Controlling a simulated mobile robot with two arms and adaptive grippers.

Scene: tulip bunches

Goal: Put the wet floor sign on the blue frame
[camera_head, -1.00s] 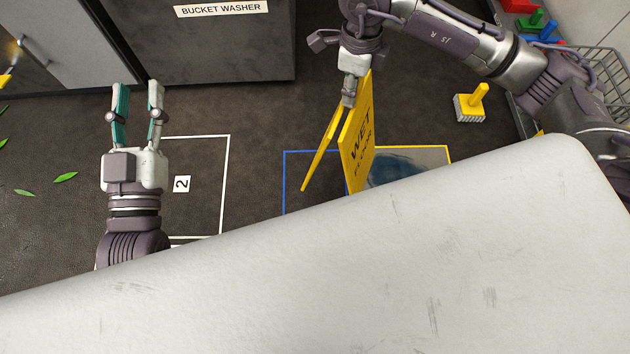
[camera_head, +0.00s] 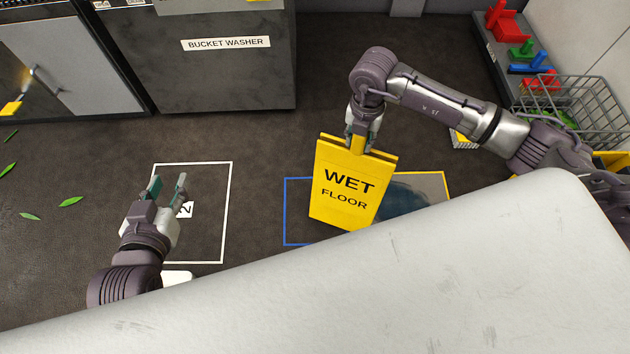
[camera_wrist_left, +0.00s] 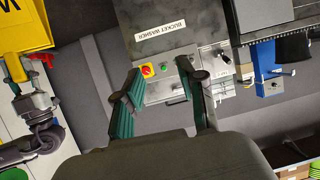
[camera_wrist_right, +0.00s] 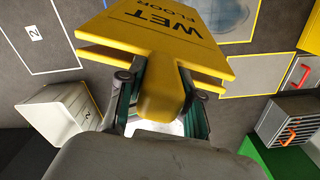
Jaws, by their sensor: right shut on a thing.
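The yellow wet floor sign (camera_head: 350,186) is in the head view, lettered WET FLOOR. My right gripper (camera_head: 361,143) is shut on its top handle. The sign hangs upright over the blue frame (camera_head: 285,213), a blue outline on the dark floor, and hides part of it. I cannot tell whether the sign touches the floor. In the right wrist view the sign's handle (camera_wrist_right: 160,92) sits between the fingers, its two panels close together. My left gripper (camera_head: 168,186) is open and empty, over the white frame marked 2. The left wrist view shows its spread fingers (camera_wrist_left: 165,100).
A yellow-outlined area with a dark wet patch (camera_head: 405,197) lies right of the sign. The bucket washer (camera_head: 225,70) stands at the back. A wire basket (camera_head: 575,110) and coloured tools (camera_head: 507,25) are at the right. A large pale surface (camera_head: 400,280) covers the foreground.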

